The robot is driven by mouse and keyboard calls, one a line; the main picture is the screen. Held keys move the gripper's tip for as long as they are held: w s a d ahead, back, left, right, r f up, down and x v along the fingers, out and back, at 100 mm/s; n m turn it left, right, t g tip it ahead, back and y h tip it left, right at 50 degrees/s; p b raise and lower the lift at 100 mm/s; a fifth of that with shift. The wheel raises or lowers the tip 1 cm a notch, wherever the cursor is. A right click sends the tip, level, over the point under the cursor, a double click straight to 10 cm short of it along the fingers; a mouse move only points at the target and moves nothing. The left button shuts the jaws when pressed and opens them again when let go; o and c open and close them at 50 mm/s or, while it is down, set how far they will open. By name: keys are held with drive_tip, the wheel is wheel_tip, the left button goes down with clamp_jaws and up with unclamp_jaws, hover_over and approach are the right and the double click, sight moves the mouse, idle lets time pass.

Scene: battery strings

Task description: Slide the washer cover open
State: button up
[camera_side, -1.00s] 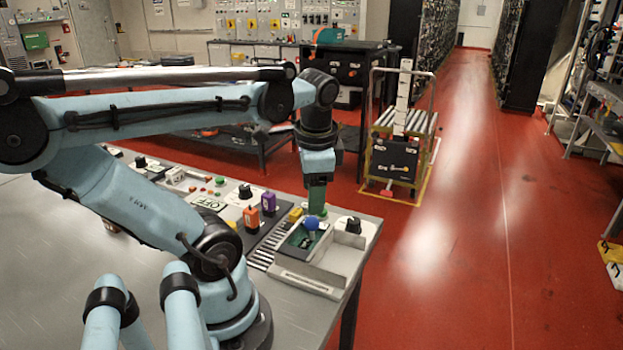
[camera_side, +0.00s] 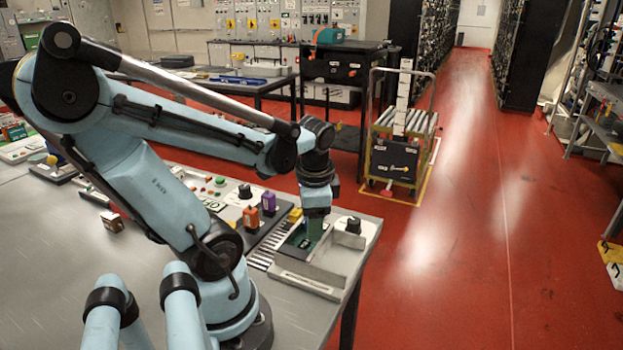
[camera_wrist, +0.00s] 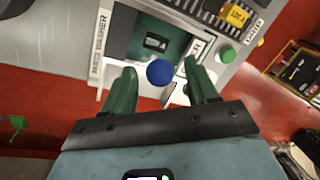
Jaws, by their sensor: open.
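The washer unit (camera_side: 306,283) is a light grey box at the near right corner of the table. In the wrist view its edge (camera_wrist: 100,45) carries the WASHER label, beside a dark green recessed panel (camera_wrist: 135,28). A round blue knob (camera_wrist: 160,72) stands over the panel's near side. My gripper (camera_wrist: 160,66) is open, with one green finger on each side of the knob. Gaps show between knob and fingers. In the side view my gripper (camera_side: 315,230) reaches down into the unit and hides the knob. How far the cover is open cannot be told.
A green button (camera_wrist: 227,54) and a yellow block (camera_wrist: 234,14) sit beside the unit. A black knob (camera_side: 353,225) stands close to my gripper's right. Purple (camera_side: 269,201) and orange (camera_side: 251,217) blocks stand to the left. The table edge is close by.

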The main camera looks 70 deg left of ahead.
drive_tip(key=shift+c, duration=0.3)
clamp_jaws()
drive_tip(key=w+d, duration=0.6)
idle(0.4)
drive_tip(key=shift+o, duration=0.3)
unclamp_jaws()
drive_tip(key=shift+r, duration=0.1)
